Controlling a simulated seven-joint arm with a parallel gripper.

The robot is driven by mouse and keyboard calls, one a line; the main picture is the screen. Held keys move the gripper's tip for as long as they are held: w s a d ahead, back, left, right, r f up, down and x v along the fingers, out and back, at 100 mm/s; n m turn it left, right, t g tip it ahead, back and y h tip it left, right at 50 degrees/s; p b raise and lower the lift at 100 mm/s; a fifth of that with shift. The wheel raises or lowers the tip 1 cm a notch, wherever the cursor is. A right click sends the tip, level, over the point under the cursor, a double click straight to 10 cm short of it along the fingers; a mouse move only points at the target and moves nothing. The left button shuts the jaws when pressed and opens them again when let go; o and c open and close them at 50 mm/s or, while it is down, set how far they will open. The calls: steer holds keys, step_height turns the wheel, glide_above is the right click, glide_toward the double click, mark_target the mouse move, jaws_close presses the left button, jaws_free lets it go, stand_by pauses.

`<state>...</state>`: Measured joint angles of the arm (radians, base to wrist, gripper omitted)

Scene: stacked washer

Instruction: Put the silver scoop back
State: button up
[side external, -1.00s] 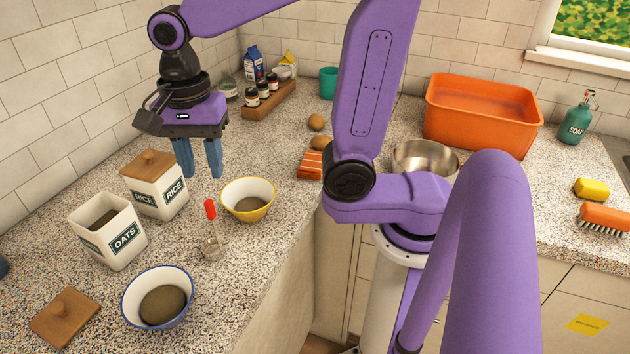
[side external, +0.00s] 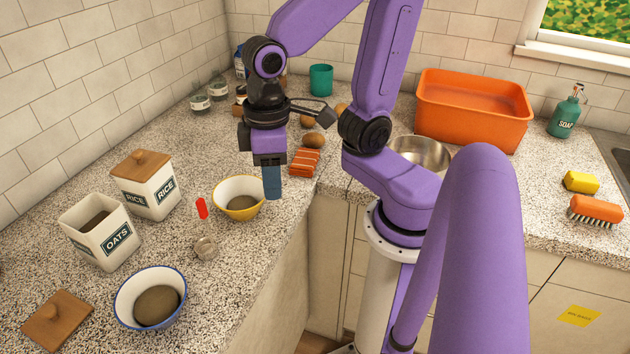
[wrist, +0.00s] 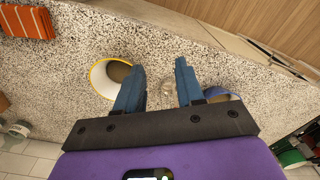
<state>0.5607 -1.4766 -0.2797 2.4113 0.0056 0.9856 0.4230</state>
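The silver scoop (side external: 206,248) with a red handle (side external: 201,208) lies on the speckled counter between the yellow-rimmed bowl (side external: 238,200) and the blue-rimmed bowl (side external: 150,298). Both bowls hold brown contents. My gripper (side external: 272,196) points down beside the yellow-rimmed bowl, to its right in the side view. In the wrist view its fingers (wrist: 160,66) are apart with nothing held. The scoop (wrist: 167,92) shows partly between them, farther down on the counter. An open OATS canister (side external: 99,231) and a lidded RICE canister (side external: 146,184) stand to the left.
A loose wooden lid (side external: 58,318) lies at the front left. A striped orange cloth (side external: 305,162), a brown egg-like item (side external: 313,141) and a teal cup (side external: 321,79) are behind my gripper. A metal bowl (side external: 420,152) and orange basin (side external: 472,108) stand right.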

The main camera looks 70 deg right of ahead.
steer(key=s+d+f+n, duration=0.1)
steer(key=s+d+n, duration=0.1)
steer(key=s+n, duration=0.4)
steer(key=shift+s+d+f+n, duration=0.3)
steer(key=shift+d+f+n, duration=0.1)
steer(key=shift+n, duration=0.1)
